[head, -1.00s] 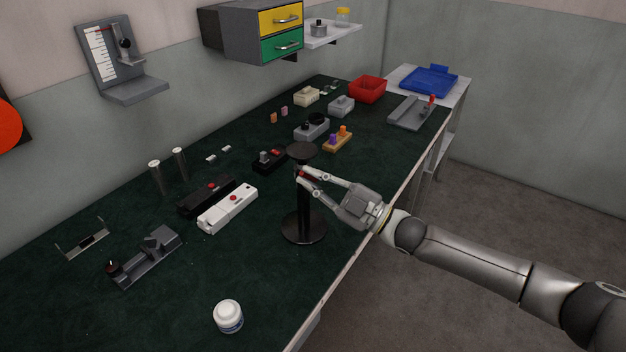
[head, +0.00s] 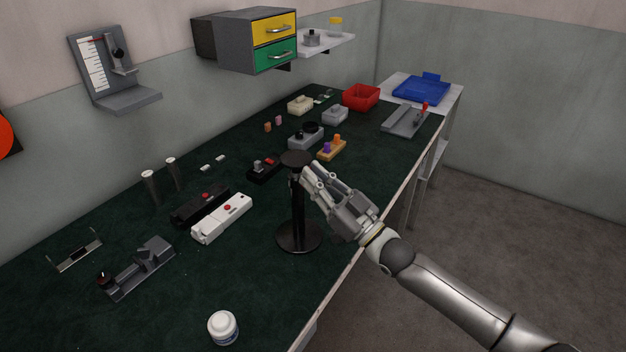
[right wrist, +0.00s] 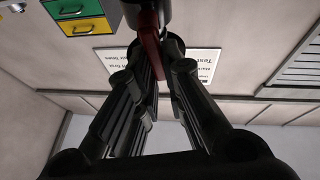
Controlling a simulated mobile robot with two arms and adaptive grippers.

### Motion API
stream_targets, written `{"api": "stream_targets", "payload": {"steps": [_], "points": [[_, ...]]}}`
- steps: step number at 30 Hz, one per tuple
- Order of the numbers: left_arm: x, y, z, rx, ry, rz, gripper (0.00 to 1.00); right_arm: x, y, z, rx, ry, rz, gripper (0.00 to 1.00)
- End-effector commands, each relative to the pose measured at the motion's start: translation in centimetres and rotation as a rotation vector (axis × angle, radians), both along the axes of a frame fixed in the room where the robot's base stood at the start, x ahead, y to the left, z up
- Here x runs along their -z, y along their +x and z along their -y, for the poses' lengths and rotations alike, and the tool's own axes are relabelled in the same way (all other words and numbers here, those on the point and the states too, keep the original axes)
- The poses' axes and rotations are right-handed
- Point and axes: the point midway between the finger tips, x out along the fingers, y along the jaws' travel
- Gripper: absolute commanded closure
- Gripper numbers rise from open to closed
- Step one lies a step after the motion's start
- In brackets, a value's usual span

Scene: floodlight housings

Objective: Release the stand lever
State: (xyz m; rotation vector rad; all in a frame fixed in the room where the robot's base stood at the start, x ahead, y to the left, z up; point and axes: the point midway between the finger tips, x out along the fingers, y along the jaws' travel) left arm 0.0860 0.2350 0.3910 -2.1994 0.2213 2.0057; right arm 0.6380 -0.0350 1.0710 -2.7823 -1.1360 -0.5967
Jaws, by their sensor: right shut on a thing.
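The black stand (head: 297,205) stands upright on the green bench top near its front edge, with a round base and a round top plate (head: 297,158). Its red lever (right wrist: 149,48) shows in the right wrist view, just below the black top part. In the head view the lever is hidden behind the fingers. My right gripper (head: 306,176) is at the upper post, just under the top plate, and is shut on the lever. In the right wrist view its fingers (right wrist: 161,55) converge at the lever. My left gripper is not in view.
A white housing (head: 221,218) and a black housing (head: 196,204) lie left of the stand. A white jar (head: 223,327) stands near the front edge. Behind the stand are a small black switch block (head: 263,169) and an orange block (head: 331,150).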

Motion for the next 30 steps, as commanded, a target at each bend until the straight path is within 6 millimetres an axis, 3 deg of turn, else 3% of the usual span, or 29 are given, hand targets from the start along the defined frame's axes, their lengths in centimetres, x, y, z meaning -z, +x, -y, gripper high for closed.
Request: {"api": "stream_targets", "payload": {"steps": [22, 23, 27, 30], "points": [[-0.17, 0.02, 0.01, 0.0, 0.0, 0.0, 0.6, 0.03, 0.2, 0.18, -0.001, 0.066, -0.064, 1.0], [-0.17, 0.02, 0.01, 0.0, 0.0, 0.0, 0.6, 0.03, 0.2, 0.18, -0.001, 0.065, -0.063, 0.86], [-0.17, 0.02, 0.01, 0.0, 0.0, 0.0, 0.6, 0.02, 0.21, 0.19, -0.001, 0.065, -0.063, 0.68], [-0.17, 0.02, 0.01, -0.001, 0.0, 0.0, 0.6, 0.01, 0.2, 0.2, 0.0, 0.064, -0.063, 0.68]]}}
